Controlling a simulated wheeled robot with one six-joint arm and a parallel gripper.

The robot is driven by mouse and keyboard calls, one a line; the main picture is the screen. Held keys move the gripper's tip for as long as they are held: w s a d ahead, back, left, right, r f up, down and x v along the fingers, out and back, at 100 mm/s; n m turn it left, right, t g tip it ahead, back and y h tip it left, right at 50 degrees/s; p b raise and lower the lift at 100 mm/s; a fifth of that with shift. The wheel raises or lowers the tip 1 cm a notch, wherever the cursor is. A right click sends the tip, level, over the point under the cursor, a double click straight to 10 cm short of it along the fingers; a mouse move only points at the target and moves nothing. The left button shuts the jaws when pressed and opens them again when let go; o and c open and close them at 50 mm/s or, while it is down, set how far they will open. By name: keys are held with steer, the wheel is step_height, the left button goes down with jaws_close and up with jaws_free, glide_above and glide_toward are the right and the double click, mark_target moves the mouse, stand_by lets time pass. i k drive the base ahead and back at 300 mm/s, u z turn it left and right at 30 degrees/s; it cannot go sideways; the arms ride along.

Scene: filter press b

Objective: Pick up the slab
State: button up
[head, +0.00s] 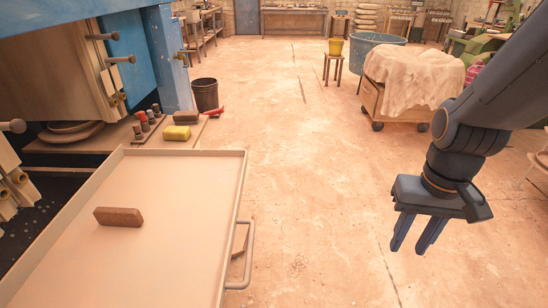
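My gripper (409,249) hangs at the right side of the head view, over the open floor. Its two fingers point down with a gap between them, and nothing is held there. It is well to the right of the slab and of the cart, apart from both.
The cart has a raised rim and a side handle (246,255). Behind it, a yellow sponge (176,133), a brown block (186,117) and several small bottles stand on a ledge by the blue press (172,60). A cloth-covered trolley (370,100) stands beyond. The central floor is clear.

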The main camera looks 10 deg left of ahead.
mark_target(128, 217)
steer(key=u, duration=1.25)
steer(key=i, duration=0.25)
steer(key=u, duration=0.35)
